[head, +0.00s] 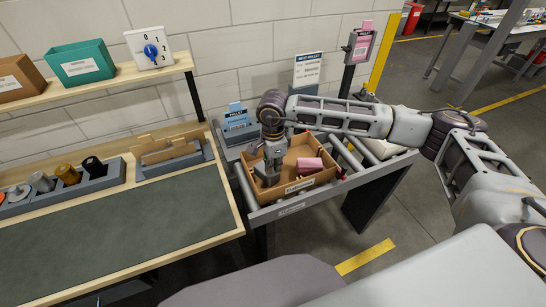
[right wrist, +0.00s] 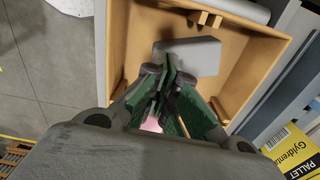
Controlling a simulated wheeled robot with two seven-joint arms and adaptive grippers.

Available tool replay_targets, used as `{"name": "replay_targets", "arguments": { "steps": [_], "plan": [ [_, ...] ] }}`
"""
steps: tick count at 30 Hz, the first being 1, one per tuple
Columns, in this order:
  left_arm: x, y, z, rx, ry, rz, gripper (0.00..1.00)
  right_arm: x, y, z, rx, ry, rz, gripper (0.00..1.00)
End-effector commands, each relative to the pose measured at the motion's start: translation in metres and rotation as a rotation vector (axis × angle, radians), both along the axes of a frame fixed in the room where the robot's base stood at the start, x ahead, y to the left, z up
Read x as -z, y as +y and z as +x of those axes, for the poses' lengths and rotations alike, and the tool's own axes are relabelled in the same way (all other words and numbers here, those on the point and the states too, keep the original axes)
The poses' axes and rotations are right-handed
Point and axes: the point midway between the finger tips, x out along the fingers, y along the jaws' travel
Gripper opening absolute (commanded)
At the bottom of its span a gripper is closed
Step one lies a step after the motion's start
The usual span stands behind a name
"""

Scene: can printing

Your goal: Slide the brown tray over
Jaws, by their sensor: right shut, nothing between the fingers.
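The brown tray (head: 325,178) sits on the roller conveyor beside the workbench, with a white label on its front wall. A pink block (head: 310,165) lies in its right part. In the right wrist view the tray (right wrist: 262,65) fills the upper middle, with a grey block (right wrist: 190,54) inside. My right gripper (head: 268,176) points down into the left part of the tray. In the right wrist view its green-padded fingers (right wrist: 165,72) are closed together with nothing between them, near the grey block. I cannot tell whether they touch the tray. My left gripper is out of view.
The conveyor (head: 355,160) has bare rollers right of the tray. A blue card holder (head: 237,120) stands behind it and a pink-card post (head: 359,45) at the back. The workbench (head: 120,220) with a grey holder of several parts is at left.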

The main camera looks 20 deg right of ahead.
Motion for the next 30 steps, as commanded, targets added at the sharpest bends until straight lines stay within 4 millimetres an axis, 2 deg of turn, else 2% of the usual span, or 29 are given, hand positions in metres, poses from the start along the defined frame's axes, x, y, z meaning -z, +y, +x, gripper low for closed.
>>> {"name": "replay_targets", "arguments": {
  "steps": [6, 18, 30],
  "plan": [
    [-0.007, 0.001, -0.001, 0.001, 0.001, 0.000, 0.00, 0.024, 0.003, 0.000, -0.001, 0.001, 0.000, 0.00],
    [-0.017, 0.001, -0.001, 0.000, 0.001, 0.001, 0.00, 0.023, 0.035, 0.000, -0.001, 0.000, 0.000, 0.00],
    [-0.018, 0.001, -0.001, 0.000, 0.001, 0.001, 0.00, 0.024, 0.040, 0.000, 0.001, 0.000, 0.000, 0.00]
  ]
}}
